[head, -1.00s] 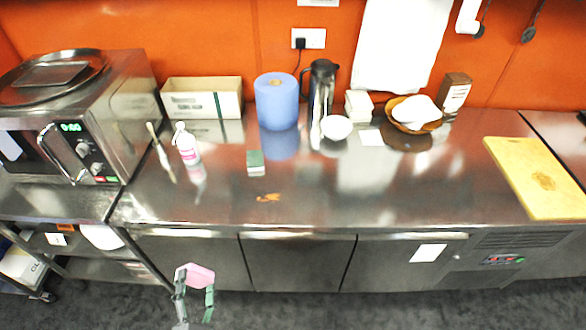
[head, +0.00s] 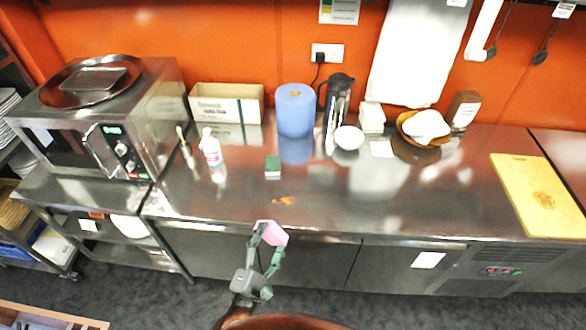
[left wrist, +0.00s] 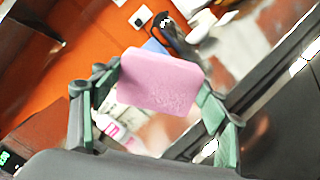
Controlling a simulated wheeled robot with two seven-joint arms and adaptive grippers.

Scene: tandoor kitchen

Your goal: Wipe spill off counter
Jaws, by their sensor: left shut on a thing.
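A small orange-brown spill (head: 283,200) lies on the steel counter (head: 330,212), toward its front edge. My left gripper (head: 270,238) is shut on a pink sponge (head: 272,232) and holds it at the front edge of the counter, nearer to me than the spill. In the left wrist view the pink sponge (left wrist: 162,82) sits between the two green-padded fingers. A green and white scrubbing sponge (head: 272,167) lies on the counter just behind the spill. My right gripper is not in view.
A spray bottle (head: 211,148) and a brush (head: 185,148) stand left of the spill. A blue paper roll (head: 295,110), a jug (head: 338,95) and a white bowl (head: 349,138) are behind. A yellow cutting board (head: 538,190) lies at right. The counter around the spill is clear.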

